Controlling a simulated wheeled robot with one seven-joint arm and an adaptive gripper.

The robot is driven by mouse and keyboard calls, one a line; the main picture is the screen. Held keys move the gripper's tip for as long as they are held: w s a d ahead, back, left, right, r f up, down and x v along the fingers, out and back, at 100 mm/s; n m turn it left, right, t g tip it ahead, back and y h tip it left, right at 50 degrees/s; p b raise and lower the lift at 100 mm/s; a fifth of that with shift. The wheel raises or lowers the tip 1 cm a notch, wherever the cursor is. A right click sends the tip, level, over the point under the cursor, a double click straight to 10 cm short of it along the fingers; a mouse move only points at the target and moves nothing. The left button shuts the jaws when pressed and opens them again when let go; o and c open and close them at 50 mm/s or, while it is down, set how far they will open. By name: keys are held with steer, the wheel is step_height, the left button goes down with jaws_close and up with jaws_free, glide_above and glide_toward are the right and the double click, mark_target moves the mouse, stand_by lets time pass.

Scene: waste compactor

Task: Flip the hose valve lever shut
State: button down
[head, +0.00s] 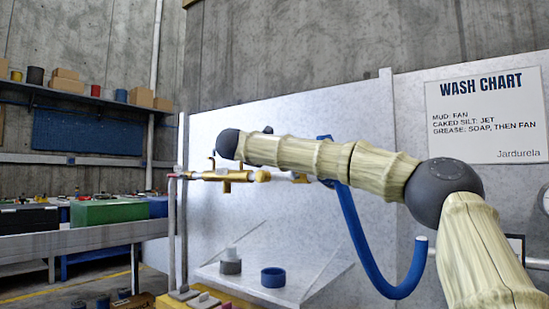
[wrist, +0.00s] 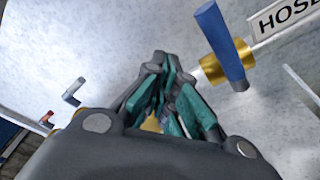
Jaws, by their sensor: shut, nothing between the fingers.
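In the wrist view, the blue hose valve lever (wrist: 222,45) sits on a brass valve body (wrist: 212,68) on a pale pipe, beside a sign that reads "HOS" before the frame cuts it off. The lever appears to stand across the pipe's line. My gripper (wrist: 160,65), with dark links and teal pads, is shut and empty. Its tips are left of the brass body, with a small gap in the picture; I cannot tell the depth between them. In the head view, a bit of blue (head: 325,138) shows above my arm, perhaps the lever; my gripper is not clearly seen there.
Brass pipework (head: 225,176) runs along the pale panel at left. A blue hose (head: 365,255) hangs below my arm. A blue cup (head: 273,277) and a grey one (head: 230,266) stand on a shelf. Another small grey handle (wrist: 73,88) projects at left in the wrist view.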

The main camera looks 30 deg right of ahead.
steer(key=f+p+v, duration=0.1)
steer(key=v, duration=0.8)
steer(key=shift+a, duration=0.5)
steer(key=shift+r, duration=0.15)
